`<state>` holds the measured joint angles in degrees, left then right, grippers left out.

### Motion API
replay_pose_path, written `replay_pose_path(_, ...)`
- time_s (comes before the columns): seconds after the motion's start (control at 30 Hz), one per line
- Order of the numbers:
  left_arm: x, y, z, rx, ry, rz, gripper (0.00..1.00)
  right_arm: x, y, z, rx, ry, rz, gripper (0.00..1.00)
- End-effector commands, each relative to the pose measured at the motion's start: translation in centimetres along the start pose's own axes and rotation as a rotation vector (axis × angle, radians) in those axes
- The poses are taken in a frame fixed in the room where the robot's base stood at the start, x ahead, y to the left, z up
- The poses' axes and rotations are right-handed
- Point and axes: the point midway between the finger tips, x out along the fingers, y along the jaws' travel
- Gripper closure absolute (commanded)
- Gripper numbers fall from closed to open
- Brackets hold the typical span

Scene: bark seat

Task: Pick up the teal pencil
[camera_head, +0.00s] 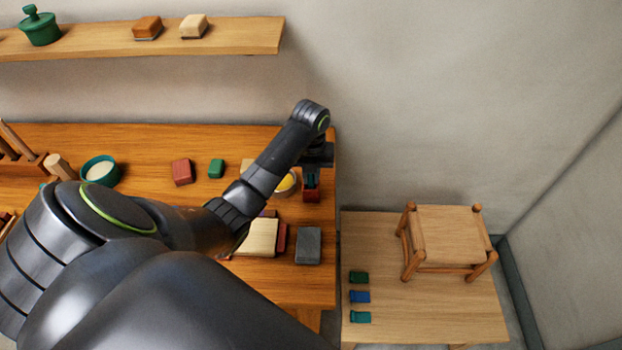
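No teal pencil can be clearly made out. My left arm crosses the workbench (225,134) from the lower left. My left gripper (312,182) points down at the bench's right end, directly over a small red block or holder (312,196). A dark bluish patch shows at the fingertips, too small to tell whether it is a held thing. Whether the fingers are open or shut is unclear. My arm hides much of the middle and front of the bench. My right gripper is not in view.
A yellow-filled bowl (287,183), a grey block (308,246) and a cream block (260,237) lie near my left arm. Red (182,172) and green (216,168) blocks lie farther back. A stool (448,236) stands on a low table (425,310) at right.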

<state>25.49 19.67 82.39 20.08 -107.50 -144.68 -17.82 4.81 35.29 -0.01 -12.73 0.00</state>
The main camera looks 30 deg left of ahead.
Motion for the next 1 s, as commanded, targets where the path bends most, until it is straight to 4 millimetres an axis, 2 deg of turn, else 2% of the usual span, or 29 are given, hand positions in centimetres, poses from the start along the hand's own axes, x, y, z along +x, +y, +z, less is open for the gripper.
replay_pose_path(0.1, 0.0, 0.0, 0.0, 0.0, 0.0, 0.0, 1.0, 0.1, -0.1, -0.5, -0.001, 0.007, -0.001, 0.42)
replay_pose_path(0.37, 0.0, 0.0, 0.0, 0.0, 0.0, 0.0, 1.0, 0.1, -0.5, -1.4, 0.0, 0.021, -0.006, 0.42)
replay_pose_path(0.47, -0.6, 0.0, 0.1, 0.0, -0.002, -0.001, 1.0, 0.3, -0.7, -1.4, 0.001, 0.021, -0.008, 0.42)
replay_pose_path(0.57, -2.0, 0.0, 0.1, 0.0, -0.005, -0.002, 1.0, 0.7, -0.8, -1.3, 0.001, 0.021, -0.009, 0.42)
replay_pose_path(0.7, -5.9, 0.0, 0.1, 0.0, -0.006, -0.001, 1.0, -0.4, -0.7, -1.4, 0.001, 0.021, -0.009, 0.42)
replay_pose_path(0.8, -7.3, 0.0, 0.0, -0.001, 0.001, 0.001, 1.0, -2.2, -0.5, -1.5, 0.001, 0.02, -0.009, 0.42)
replay_pose_path(1.0, -9.2, 0.0, 0.0, -0.001, 0.001, 0.0, 1.0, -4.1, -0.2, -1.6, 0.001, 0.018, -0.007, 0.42)
